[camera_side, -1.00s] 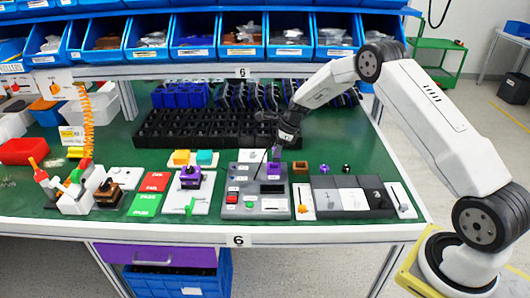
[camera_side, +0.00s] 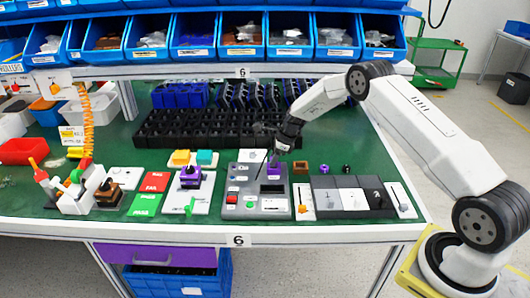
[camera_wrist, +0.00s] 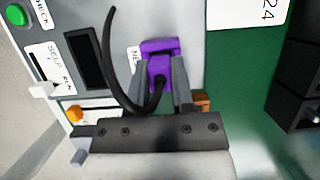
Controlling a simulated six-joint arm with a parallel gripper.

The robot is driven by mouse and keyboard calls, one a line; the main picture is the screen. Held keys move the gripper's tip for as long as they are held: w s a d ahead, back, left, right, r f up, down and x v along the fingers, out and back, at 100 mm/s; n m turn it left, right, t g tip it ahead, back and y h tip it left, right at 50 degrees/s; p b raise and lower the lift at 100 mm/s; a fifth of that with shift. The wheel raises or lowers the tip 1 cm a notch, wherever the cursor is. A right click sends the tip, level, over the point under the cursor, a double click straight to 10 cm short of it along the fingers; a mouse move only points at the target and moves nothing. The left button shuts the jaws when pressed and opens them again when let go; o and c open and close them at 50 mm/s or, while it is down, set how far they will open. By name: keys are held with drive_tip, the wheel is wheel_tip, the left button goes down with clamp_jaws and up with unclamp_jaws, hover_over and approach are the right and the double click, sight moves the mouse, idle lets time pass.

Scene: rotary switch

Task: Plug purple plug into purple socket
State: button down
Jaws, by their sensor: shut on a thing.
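In the wrist view my gripper (camera_wrist: 162,82) is closed around a purple plug (camera_wrist: 158,68) with a black cable (camera_wrist: 112,60) curving up and left. The plug is against a larger purple block (camera_wrist: 160,46), which I take to be the purple socket. I cannot tell how deep the plug sits in it. In the side view my gripper (camera_side: 276,160) is low over the purple part (camera_side: 274,170) at the upper right of the grey panel (camera_side: 246,207). The fingers partly hide the contact there.
The panel carries a dark window (camera_wrist: 85,57) and a green button (camera_wrist: 16,15). A brown block (camera_side: 300,168) stands just right of the purple part. A black rack (camera_side: 200,130) lies behind. A purple box with a black knob (camera_side: 190,180) sits left on a white plate.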

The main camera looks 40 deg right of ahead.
drive_tip(key=shift+f, duration=0.15)
drive_tip(key=shift+c, duration=2.4)
unclamp_jaws()
drive_tip(key=shift+r, duration=0.2)
drive_tip(key=v, duration=1.2)
drive_tip(key=shift+a, duration=0.1)
